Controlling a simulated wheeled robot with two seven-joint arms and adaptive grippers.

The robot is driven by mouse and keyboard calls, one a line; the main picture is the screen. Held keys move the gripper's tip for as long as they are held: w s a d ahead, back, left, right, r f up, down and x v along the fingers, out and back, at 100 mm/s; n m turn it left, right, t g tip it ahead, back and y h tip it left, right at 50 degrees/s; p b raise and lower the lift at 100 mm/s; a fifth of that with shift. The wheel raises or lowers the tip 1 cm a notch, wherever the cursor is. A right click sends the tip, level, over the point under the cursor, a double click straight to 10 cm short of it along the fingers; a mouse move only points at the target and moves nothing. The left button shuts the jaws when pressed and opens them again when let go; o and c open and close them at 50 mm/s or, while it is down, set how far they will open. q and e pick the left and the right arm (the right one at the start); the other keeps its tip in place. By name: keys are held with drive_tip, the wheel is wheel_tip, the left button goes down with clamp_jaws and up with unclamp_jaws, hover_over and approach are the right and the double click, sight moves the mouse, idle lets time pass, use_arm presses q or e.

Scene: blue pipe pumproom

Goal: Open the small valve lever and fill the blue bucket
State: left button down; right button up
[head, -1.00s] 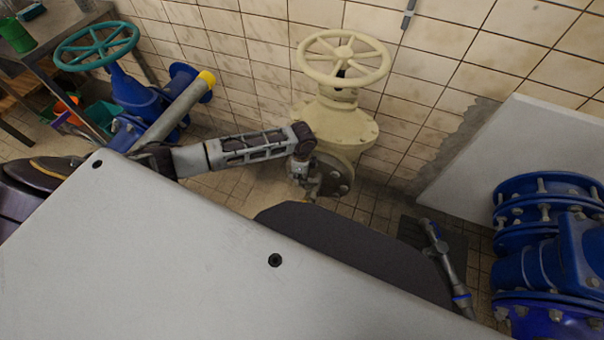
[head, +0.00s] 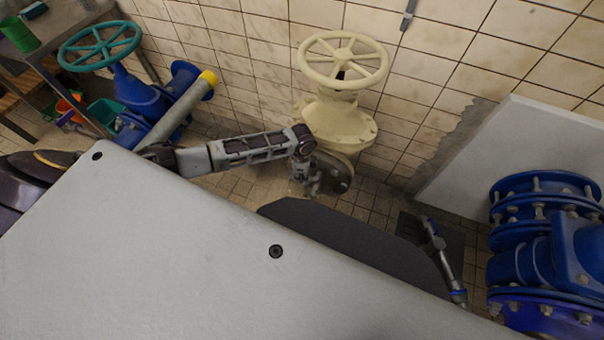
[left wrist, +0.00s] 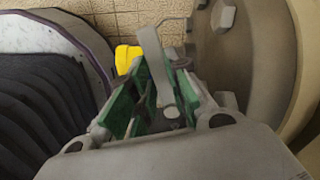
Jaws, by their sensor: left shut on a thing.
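My left gripper (head: 311,188) reaches down beside the round flange at the foot of the cream valve. In the left wrist view, its green-padded fingers (left wrist: 150,98) are shut on a flat grey lever (left wrist: 153,62), which sticks up between them. I take this to be the small valve lever; it is too small and covered to make out in the head view. I see no blue bucket in either view. My right gripper is not in view.
The cream valve (head: 340,118) with its handwheel stands against the tiled wall. Blue pipework (head: 550,250) is at the right. A blue valve with a green handwheel (head: 98,46) and a yellow-capped pipe (head: 190,102) are at the left. A grey pipe fitting (head: 438,248) is right of centre.

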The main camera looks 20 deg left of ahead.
use_arm(q)
drive_tip(key=shift+d, duration=0.1)
drive_tip(key=c, duration=1.4)
unclamp_jaws()
drive_tip(key=shift+o, duration=0.2)
drive_tip(key=shift+r, duration=0.1)
wheel_tip(320, 180, up, 12)
